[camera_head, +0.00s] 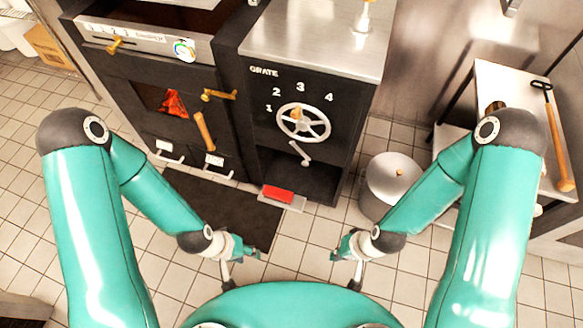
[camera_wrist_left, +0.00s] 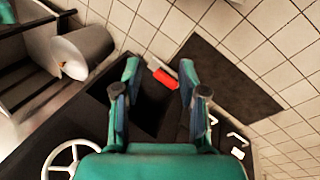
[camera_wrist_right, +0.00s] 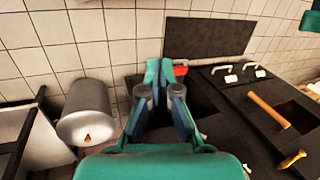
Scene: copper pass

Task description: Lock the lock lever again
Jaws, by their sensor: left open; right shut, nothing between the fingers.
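A small grey lever (camera_head: 301,153), which looks like the lock lever, is on the dark front of the grate cabinet (camera_head: 345,120), just below the handwheel (camera_head: 303,123). Its arm slants down to the right, ending in a knob. I cannot make it out in the wrist views. My left gripper (camera_head: 247,254) is open and empty, low in front of the cabinet and apart from the lever; it also shows in the left wrist view (camera_wrist_left: 158,72). My right gripper (camera_head: 343,254) is shut and empty, apart from the lever, and shows in the right wrist view (camera_wrist_right: 159,66).
A red pedal (camera_head: 278,194) is at the cabinet's foot. The oven (camera_head: 140,80) with a wooden-handled door (camera_head: 204,132) stands left. A lidded metal bin (camera_head: 392,180) stands right, near a side table (camera_head: 510,90). A dark mat (camera_head: 225,215) lies on the tiled floor.

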